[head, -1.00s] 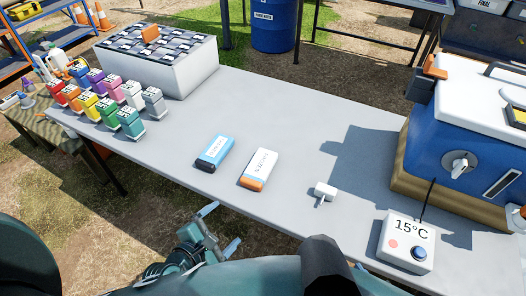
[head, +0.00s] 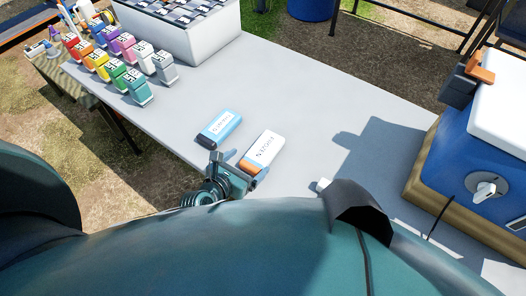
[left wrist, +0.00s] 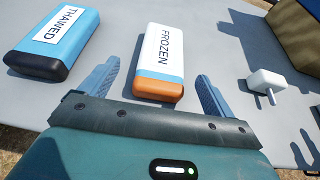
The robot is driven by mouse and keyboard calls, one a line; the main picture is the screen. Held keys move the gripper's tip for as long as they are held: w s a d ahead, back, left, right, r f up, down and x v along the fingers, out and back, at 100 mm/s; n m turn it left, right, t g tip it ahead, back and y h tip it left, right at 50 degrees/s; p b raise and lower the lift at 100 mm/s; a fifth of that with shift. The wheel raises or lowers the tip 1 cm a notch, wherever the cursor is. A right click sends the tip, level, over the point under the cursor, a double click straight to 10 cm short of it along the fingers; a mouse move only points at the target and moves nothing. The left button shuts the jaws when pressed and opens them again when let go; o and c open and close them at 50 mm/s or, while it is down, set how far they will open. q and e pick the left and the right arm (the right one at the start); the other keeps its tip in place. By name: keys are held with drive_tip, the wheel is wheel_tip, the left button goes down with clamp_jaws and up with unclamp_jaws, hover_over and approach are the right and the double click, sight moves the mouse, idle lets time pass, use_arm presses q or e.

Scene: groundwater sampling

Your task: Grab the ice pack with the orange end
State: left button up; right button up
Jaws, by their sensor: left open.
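The ice pack with the orange end (head: 266,147) lies flat on the grey table. Its white label reads FROZEN, and it also shows in the left wrist view (left wrist: 161,55) with its orange end toward me. My left gripper (head: 238,168) is open and empty at the table's front edge, close to that orange end. In the left wrist view its fingers (left wrist: 158,74) stand on either side of the orange end, apart from it. A blue ice pack with a black end, labelled THAWED (head: 219,128), lies just left; it also shows in the left wrist view (left wrist: 60,38).
A small white plug-like piece (left wrist: 267,80) lies right of the ice packs. A blue cooler with a white lid (head: 480,150) stands at the right. Several coloured bottles (head: 118,65) and a white box (head: 195,42) stand at the back left. The table's middle is clear.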

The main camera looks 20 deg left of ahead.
sight(259, 154)
use_arm(q)
drive_tip(key=x, duration=0.6)
drive_tip(key=shift+w+d+f, duration=0.1)
drive_tip(key=shift+d+f, duration=0.05)
drive_tip(key=shift+d, duration=0.15)
drive_tip(key=c, duration=1.3)
